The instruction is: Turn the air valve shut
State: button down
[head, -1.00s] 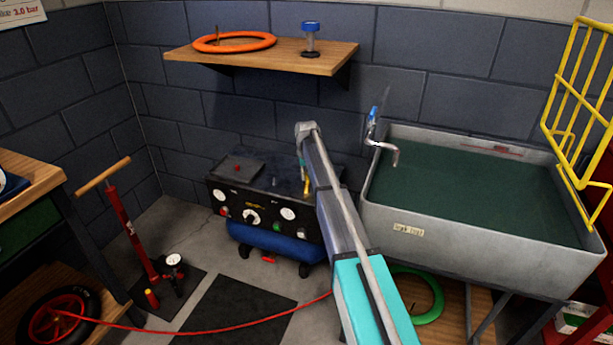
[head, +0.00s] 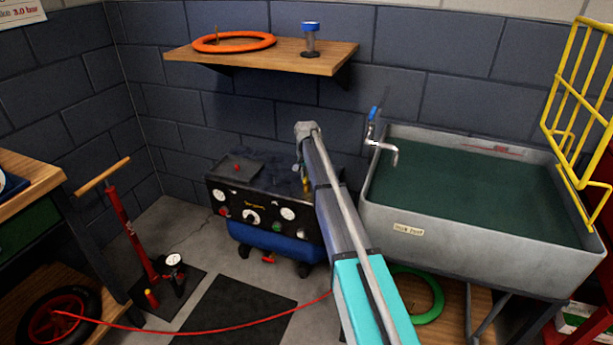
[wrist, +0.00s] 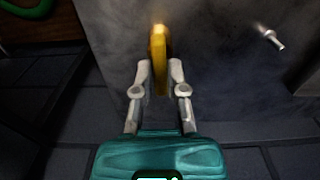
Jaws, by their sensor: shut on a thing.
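The air valve's yellow lever (wrist: 158,48) stands on the dark panel of the compressor in the wrist view. My gripper (wrist: 160,74) is closed around the lower part of the lever, one finger on each side. The lever's upper end sticks out beyond the fingertips, and its pivot is hard to make out. In the head view the compressor (head: 265,195) is a black box with gauges over a blue tank. A little of the yellow lever (head: 306,185) shows at its right end, beside my arm. My arm hides most of the gripper there.
A small metal fitting (wrist: 272,39) sticks out to the right of the lever. A grey sink (head: 480,240) with a tap (head: 382,148) stands right of my arm. A wooden shelf (head: 290,62) hangs above the compressor. A red pump (head: 130,230) and red hose (head: 230,328) are at left.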

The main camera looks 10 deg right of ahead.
jog(key=shift+s, duration=0.15)
jog(key=c, duration=0.7)
grip_release()
jog(key=shift+n, duration=0.4)
